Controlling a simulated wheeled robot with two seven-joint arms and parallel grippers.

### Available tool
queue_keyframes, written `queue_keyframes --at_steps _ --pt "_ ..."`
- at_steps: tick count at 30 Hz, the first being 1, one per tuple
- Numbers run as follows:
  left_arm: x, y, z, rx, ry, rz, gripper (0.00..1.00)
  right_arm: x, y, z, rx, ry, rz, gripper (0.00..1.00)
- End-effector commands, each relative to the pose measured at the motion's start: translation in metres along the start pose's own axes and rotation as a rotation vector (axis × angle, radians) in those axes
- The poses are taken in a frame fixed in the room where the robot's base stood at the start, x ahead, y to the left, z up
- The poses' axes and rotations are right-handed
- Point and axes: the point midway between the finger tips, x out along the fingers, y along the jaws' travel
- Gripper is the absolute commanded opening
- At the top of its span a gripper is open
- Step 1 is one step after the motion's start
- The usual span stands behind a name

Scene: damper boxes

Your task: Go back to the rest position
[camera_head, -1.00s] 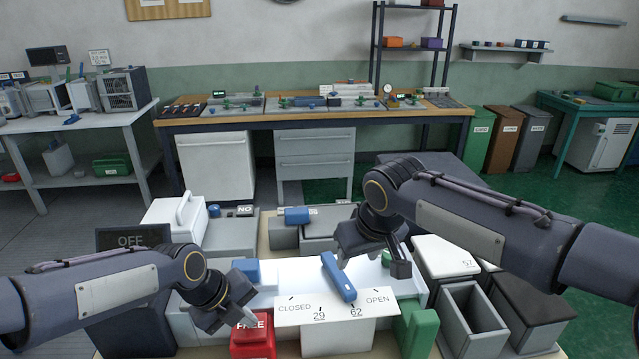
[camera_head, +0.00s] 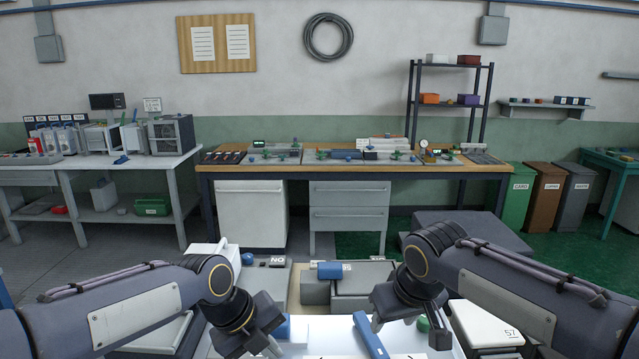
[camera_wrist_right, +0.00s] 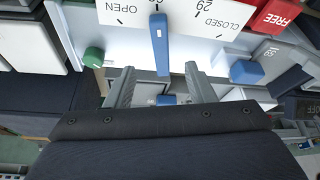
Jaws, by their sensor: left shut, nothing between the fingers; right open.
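My left gripper (camera_head: 262,340) is shut and empty, above the left part of the white damper box. My right gripper (camera_head: 412,318) is open and empty, above the right part of the box. In the right wrist view the fingers of this gripper (camera_wrist_right: 158,88) are spread apart, with the blue lever (camera_wrist_right: 159,42) beyond them and not held. The blue lever (camera_head: 370,336) also shows in the head view. The white panel (camera_wrist_right: 120,14) carries the words OPEN and CLOSED; the lever stands between them.
A white box marked 57 (camera_head: 487,322) stands at right. A long workbench (camera_head: 350,167) stands behind, with a white side table (camera_head: 150,165) at left.

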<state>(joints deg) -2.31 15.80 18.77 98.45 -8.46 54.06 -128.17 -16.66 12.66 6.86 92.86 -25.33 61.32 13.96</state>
Motion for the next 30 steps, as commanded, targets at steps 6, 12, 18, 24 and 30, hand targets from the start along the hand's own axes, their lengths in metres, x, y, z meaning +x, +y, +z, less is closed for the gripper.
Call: queue_keyframes --at_steps 6,12,18,24,30 --pt "0.0 0.0 0.0 0.0 0.0 0.0 0.0 0.0 0.0 0.0 0.0 0.0 0.0 0.49" --pt "-0.015 0.017 -0.005 -0.168 -0.027 0.001 0.0 -0.009 0.011 0.019 0.03 0.004 -0.011 0.49" --pt "-0.054 0.08 -0.029 -0.831 -0.108 -0.038 0.0 -0.032 0.035 0.093 0.136 0.019 -0.062 0.49" --pt "-0.076 0.147 -0.072 -1.633 -0.129 -0.161 0.0 -0.04 0.037 0.178 0.27 0.055 -0.127 0.49" --pt "-0.073 0.192 -0.114 -2.31 -0.046 -0.3 0.0 -0.033 0.021 0.242 0.386 0.103 -0.186 0.49"
